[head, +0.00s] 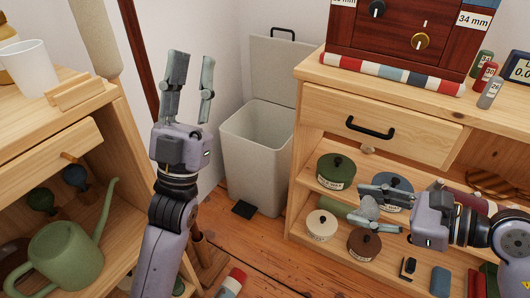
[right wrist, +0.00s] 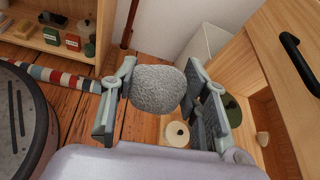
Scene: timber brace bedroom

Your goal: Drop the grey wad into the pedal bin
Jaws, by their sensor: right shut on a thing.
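The grey wad (right wrist: 158,88) is a crumpled, rounded lump between the fingers of my right gripper (right wrist: 160,100), which is shut on it. In the head view the wad (head: 369,209) shows between the right gripper's fingertips (head: 372,208), in front of the right cabinet's shelves and to the right of the bin. The pedal bin (head: 252,160) is pale grey and stands on the floor against the wall. Its lid (head: 285,70) is raised and its top is open. My left gripper (head: 188,90) is open and empty, pointing up, left of the bin.
The right wooden cabinet (head: 330,90) has a drawer with a black handle (head: 369,127) and pots on its shelves, including a green one (head: 336,176). The left cabinet (head: 70,120) holds a green watering can (head: 70,250). A striped roll (head: 232,284) lies on the floor.

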